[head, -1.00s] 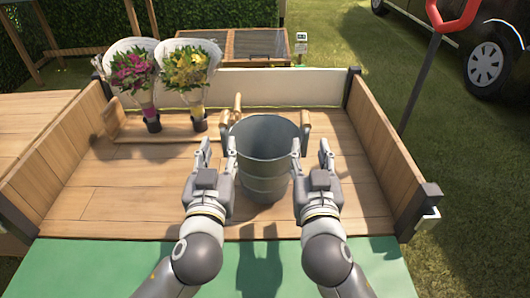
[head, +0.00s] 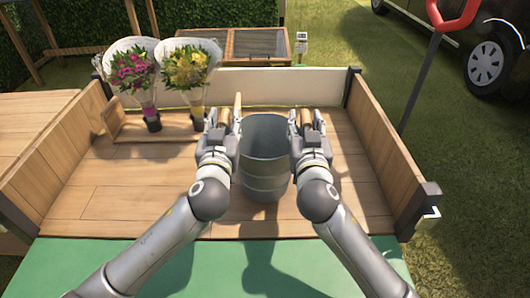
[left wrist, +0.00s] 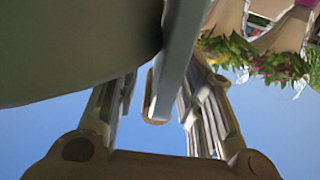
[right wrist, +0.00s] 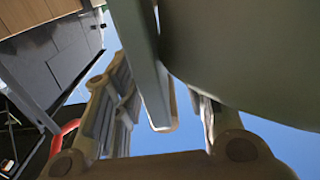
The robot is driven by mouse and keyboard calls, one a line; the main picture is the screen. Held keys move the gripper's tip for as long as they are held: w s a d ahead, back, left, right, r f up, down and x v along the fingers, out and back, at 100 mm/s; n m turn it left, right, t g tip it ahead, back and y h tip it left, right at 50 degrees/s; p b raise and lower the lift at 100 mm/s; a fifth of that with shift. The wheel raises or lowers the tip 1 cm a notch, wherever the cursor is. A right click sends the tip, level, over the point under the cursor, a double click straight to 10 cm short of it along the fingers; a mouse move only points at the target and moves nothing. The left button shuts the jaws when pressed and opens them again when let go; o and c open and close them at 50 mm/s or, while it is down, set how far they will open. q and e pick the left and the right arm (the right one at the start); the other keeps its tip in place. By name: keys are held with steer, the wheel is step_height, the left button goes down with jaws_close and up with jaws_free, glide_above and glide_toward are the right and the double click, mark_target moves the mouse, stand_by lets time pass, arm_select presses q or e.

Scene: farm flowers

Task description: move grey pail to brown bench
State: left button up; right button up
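The grey pail (head: 264,165) stands upright on the plank floor of a wooden cart bed. It has a wooden-gripped handle on each side. My left gripper (head: 224,122) is at the pail's left handle, its fingers open on either side of it; the handle bar (left wrist: 172,75) shows between the fingers in the left wrist view. My right gripper (head: 308,125) is likewise open around the right handle; that bar (right wrist: 148,75) shows between its fingers in the right wrist view. A brown plank surface (head: 35,122) lies left of the cart; I cannot tell whether it is the bench.
Two wrapped bouquets, one pink (head: 134,75) and one yellow (head: 187,72), stand in a wooden rack (head: 150,130) behind left. Low walls (head: 55,165) edge the bed. A red-handled tool (head: 425,70) stands outside right. Floor right of the pail is clear.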

arm_select(q)
steer(key=shift+w, duration=0.15)
arm_select(e)
steer(key=shift+w, duration=0.15)
arm_select(q)
steer(key=shift+c, duration=0.2)
jaws_close()
arm_select(e)
jaws_close()
arm_select(q)
steer(key=shift+r, duration=0.1)
